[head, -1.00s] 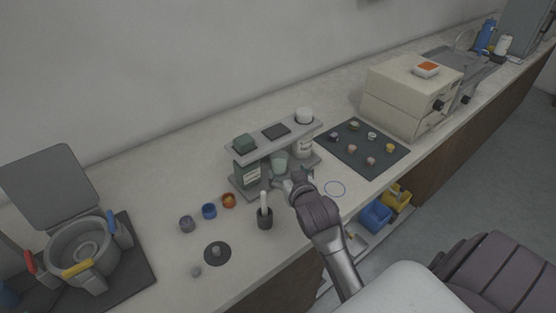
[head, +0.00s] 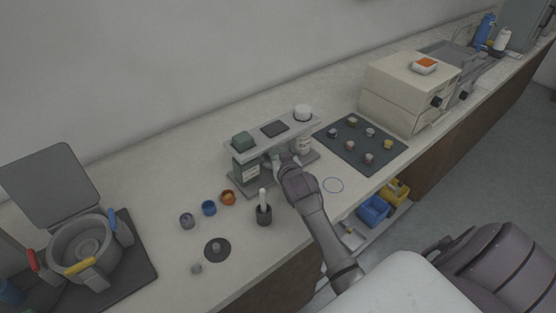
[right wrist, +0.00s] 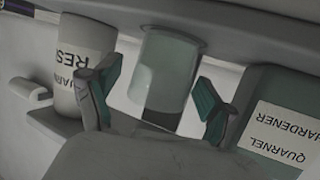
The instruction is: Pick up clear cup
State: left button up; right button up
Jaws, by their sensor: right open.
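The clear cup (right wrist: 162,72) shows in the right wrist view, upside down in the picture, under the shelf of the small rack (head: 232,137). My right gripper (right wrist: 157,88) is open, with one green-tipped finger on each side of the cup and gaps visible between fingers and cup. In the head view my right gripper (head: 281,163) reaches into the rack from the front and hides most of the cup. My left gripper is not in view.
A white resin container (right wrist: 83,58) and a hardener container (right wrist: 280,125) stand close on either side. A dark pot with a white stick (head: 264,213) and small coloured cups (head: 209,208) stand left of my arm. A dark mat (head: 357,157) lies right.

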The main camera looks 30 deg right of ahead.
jog(key=c, duration=1.3)
jog(key=shift+r, duration=0.2)
